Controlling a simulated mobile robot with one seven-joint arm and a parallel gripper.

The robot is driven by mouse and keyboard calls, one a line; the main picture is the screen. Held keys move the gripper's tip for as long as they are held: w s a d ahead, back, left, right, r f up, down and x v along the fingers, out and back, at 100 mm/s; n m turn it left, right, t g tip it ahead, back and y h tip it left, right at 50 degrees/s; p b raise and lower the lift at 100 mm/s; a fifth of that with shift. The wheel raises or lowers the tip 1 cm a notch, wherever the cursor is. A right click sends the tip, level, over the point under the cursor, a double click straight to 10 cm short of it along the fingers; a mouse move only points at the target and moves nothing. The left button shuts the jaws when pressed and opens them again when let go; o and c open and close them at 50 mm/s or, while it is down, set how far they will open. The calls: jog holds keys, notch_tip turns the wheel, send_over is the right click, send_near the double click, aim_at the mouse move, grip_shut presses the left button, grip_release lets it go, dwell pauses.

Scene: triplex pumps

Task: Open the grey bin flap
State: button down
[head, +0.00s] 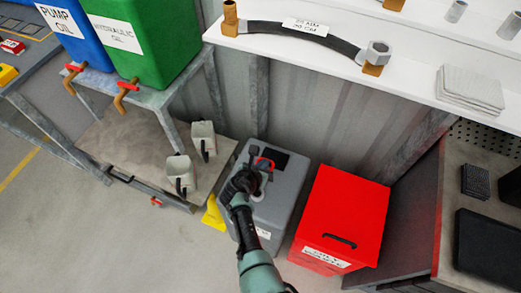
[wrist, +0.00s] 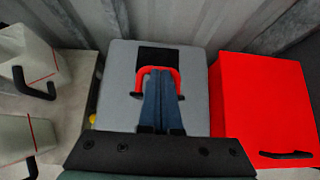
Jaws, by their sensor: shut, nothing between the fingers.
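The grey bin (head: 285,200) stands on the floor beside the red bin; its grey top also shows in the wrist view (wrist: 195,75). A black rectangle (wrist: 170,58) lies at the back of its top; I cannot tell whether it is an opening or a panel. A red U-shaped handle (wrist: 160,69) with dark ends sits just in front of it, also in the head view (head: 265,160). My gripper (head: 258,180) is over the bin's top, its blue fingers (wrist: 162,76) shut together and empty. They overlap the space inside the U; contact cannot be told.
The red bin (head: 340,215) with a black handle stands close on the right. A yellow object (head: 214,213) is at the grey bin's left. Two pale jugs (head: 203,138) stand on the low shelf to the left. A white counter (head: 420,60) overhangs behind.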

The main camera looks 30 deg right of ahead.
jog(key=shift+w+d+f+b, duration=0.1)
jog(key=shift+w+d+b, duration=0.25)
jog(key=shift+w+d, duration=0.45)
jog(key=shift+d, duration=0.1)
